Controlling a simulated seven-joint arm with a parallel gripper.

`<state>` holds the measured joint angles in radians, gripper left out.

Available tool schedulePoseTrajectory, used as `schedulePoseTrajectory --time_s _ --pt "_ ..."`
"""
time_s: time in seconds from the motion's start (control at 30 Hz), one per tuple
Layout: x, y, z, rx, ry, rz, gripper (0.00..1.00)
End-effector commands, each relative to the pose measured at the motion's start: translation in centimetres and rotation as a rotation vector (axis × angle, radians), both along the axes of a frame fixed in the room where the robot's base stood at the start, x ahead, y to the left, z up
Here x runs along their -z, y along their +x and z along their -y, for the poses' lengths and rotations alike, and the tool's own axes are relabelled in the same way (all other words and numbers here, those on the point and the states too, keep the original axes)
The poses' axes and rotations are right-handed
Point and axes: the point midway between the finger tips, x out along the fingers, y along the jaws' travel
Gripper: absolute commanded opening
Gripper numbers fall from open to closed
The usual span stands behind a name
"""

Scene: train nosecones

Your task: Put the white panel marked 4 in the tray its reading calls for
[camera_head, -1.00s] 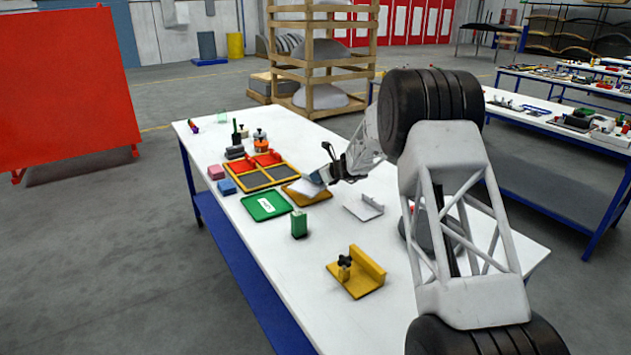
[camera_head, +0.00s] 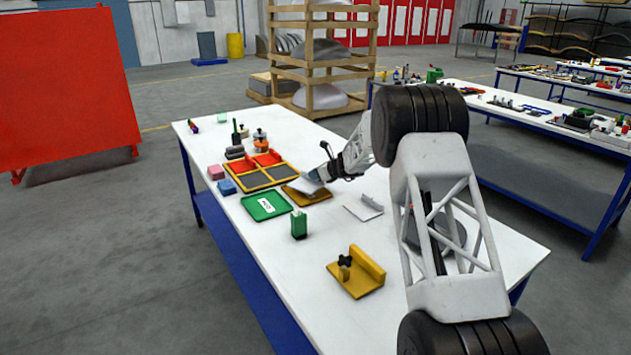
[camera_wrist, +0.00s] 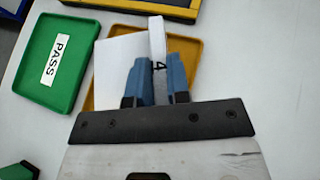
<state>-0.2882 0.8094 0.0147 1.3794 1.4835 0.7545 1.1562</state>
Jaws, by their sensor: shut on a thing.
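My gripper (camera_head: 322,178) is shut on the upright flange of the white panel (camera_head: 304,186). In the wrist view the blue fingertips (camera_wrist: 160,70) pinch that flange, and a black 4 shows on it between them. The panel's flat part (camera_wrist: 120,65) is over the yellow tray (camera_wrist: 208,62); whether it touches the tray floor I cannot tell. The yellow tray (camera_head: 312,199) also shows in the head view. Left of it is the green tray (camera_wrist: 45,88) labelled PASS, empty; it also shows in the head view (camera_head: 252,212).
Another white panel (camera_head: 364,207) lies right of the yellow tray. A green block (camera_head: 299,224) and a yellow fixture (camera_head: 362,284) stand nearer.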

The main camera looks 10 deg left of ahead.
Motion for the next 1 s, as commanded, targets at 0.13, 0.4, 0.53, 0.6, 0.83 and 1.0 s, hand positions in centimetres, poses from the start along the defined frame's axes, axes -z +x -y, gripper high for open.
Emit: schedulePoseTrajectory --time_s 0.13,0.4,0.53,0.6,0.83,1.0 --pt "1.6 0.0 0.0 0.001 0.001 -0.002 0.00" --pt "2.6 0.0 0.0 0.000 0.000 0.000 0.00" --pt "2.6 0.0 0.0 0.000 0.000 0.000 0.00" --pt "2.7 0.0 0.0 0.000 0.000 -0.001 0.00" --pt "2.9 0.0 0.0 0.000 0.000 -0.001 0.29" --pt "3.0 0.0 0.0 0.000 0.000 -0.001 0.42"
